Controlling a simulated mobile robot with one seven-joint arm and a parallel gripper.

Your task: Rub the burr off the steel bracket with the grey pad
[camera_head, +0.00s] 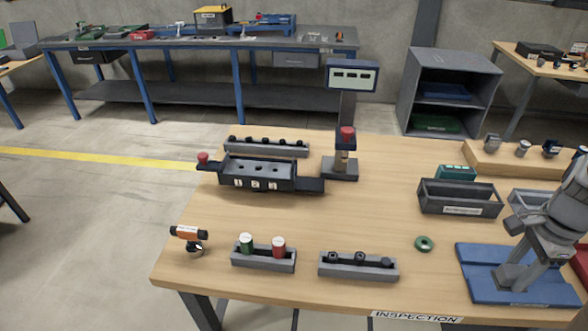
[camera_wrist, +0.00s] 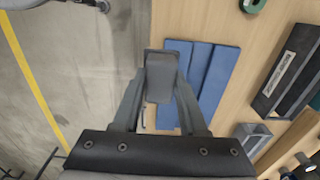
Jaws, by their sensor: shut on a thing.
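My gripper (camera_head: 514,272) is low over the blue mat (camera_head: 480,287) at the right front of the table. In the wrist view my gripper (camera_wrist: 161,92) is shut on a grey block, which looks like the grey pad (camera_wrist: 162,66). The blue mat (camera_wrist: 214,75) lies beneath it, with long dark lines across it. I cannot make out the steel bracket or its burr for certain; the gripper and pad cover part of the mat. Whether the pad touches anything below it I cannot tell.
A dark labelled bin (camera_head: 446,210) stands behind the mat. A green ring (camera_head: 424,244) lies to its left. Grey racks (camera_head: 357,272) line the table's front. A dark block fixture (camera_head: 257,177) and a post with a display (camera_head: 352,77) stand farther back. The table's middle is clear.

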